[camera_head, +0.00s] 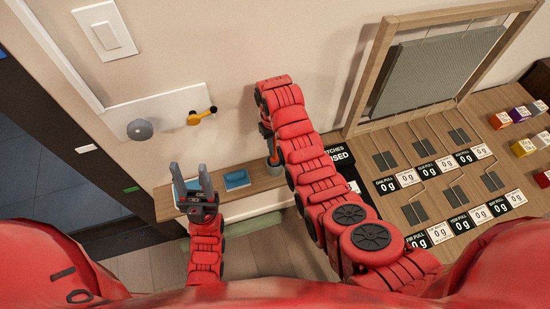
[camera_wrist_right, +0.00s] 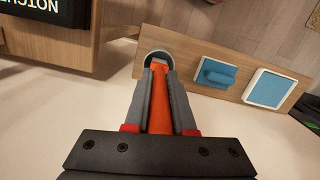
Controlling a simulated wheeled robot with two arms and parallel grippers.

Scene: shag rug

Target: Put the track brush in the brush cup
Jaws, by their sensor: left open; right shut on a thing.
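The track brush shows as an orange handle (camera_wrist_right: 160,105) in the right wrist view. My right gripper (camera_wrist_right: 160,90) is shut on it, with one grey finger on each side. The brush cup (camera_wrist_right: 146,57) is a round cup with a dark inside and pale rim, set on the wooden shelf. The brush's far end overlaps the cup's mouth in that view; I cannot tell how deep it sits. In the head view, the cup (camera_head: 275,170) is partly hidden by my right arm. My left gripper (camera_head: 190,178) is open and empty, left of the cup.
The wooden shelf (camera_head: 253,188) also holds a blue block (camera_wrist_right: 217,74) and a blue square pad (camera_wrist_right: 270,88), both in white holders. A wall panel (camera_head: 172,112) with a grey knob and yellow lever is above.

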